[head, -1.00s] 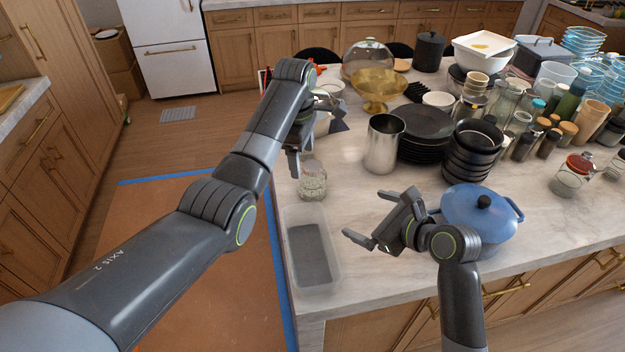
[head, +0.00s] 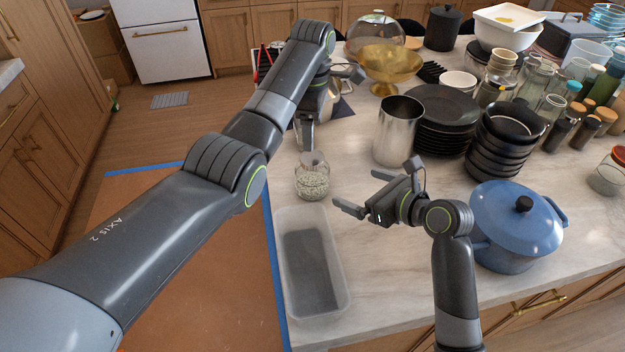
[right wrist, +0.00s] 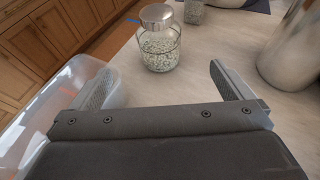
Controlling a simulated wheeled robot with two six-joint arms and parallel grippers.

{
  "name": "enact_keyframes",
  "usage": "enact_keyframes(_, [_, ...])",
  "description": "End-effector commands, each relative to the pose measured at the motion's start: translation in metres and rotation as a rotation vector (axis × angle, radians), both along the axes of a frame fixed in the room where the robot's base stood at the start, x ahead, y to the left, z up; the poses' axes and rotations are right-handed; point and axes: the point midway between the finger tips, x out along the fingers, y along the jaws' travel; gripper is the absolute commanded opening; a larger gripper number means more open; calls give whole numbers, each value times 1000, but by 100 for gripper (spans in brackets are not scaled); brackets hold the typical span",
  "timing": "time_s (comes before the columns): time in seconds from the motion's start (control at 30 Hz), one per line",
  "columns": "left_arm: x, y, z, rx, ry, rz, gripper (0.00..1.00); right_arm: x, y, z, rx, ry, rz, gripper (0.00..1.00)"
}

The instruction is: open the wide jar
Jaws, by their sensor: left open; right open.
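A short clear glass jar (head: 312,182) with pale speckled contents stands upright on the counter near its left edge. In the right wrist view the jar (right wrist: 158,50) has a rounded metal lid (right wrist: 156,16), which is on it. My left gripper (head: 307,138) points down just above and behind the jar, apart from it; its fingers are partly hidden by the arm. My right gripper (head: 364,192) is open and empty, right of the jar, with its fingers pointing toward it. In the right wrist view the jar stands beyond the two spread fingertips, not between them.
A translucent bin (head: 338,293) lies in front of the jar at the counter edge. A metal canister (head: 397,130), black plates (head: 445,118), black bowls (head: 503,140) and a blue pot (head: 517,225) stand to the right. A red-lidded jar (head: 608,172) is at far right.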

Motion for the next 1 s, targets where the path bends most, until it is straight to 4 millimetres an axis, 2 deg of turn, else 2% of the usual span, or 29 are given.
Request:
enact_keyframes(0.17, [0, 0, 0, 0, -1, 0, 77, 11, 10, -6, 3, 1, -1, 100])
enact_keyframes(0.6, [0, 0, 0, 0, 0, 0, 77, 62, 57, -35, 1, 2, 1, 100])
enact_keyframes(1.0, [0, 0, 0, 0, -1, 0, 77, 101, 92, -57, -2, 1, 1, 100])
